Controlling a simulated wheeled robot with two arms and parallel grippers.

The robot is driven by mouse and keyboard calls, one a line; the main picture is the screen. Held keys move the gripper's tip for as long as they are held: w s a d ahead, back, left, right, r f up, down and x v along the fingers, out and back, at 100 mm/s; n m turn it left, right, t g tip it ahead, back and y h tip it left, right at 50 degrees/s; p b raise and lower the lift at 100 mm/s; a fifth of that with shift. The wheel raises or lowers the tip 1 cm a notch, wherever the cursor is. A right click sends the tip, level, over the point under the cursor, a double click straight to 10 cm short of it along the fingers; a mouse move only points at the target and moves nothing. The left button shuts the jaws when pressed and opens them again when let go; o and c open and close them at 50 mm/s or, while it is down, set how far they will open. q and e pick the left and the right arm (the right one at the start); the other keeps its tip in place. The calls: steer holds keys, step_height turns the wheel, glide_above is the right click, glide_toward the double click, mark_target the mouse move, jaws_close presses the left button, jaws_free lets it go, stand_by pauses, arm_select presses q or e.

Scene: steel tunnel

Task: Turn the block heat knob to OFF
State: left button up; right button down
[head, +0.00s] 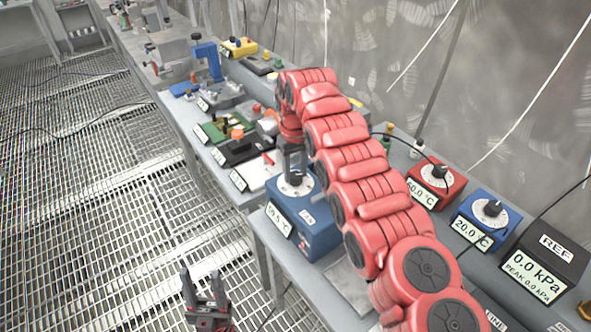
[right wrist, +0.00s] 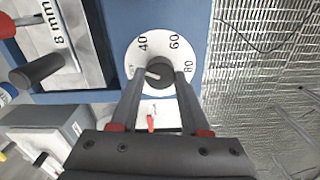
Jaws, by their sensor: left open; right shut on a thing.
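The block heat knob (right wrist: 161,71) is a black knob on a white dial (right wrist: 148,45) marked 40, 60 and 80. A pale pointer mark on it faces the left side of the dial. The dial sits on top of a blue block heater (head: 318,232) with a °C display on its front. My right gripper (head: 292,170) reaches down from above and is shut on the knob, with a finger on each side of it in the right wrist view (right wrist: 160,85). The OFF mark cannot be read. My left gripper (head: 204,285) is open and empty, low over the floor grating.
A red box (head: 436,184) and a blue box (head: 487,215) with similar knobs stand on the bench to the right, beside a black REF pressure display (head: 545,262). Several devices line the bench behind. Floor grating lies open at left.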

mark_target(295, 174)
steer(key=shift+r+n, duration=0.1)
steer(key=shift+n, duration=2.2)
steer(key=shift+c, duration=1.9)
jaws_free()
step_height(295, 174, up, 5)
steer(key=shift+a+p, duration=0.1)
steer(key=shift+p, duration=1.1)
step_height(295, 174, up, 12)
steer(key=p, duration=1.2)
steer(key=shift+r, duration=0.2)
steer(key=shift+f, duration=0.1)
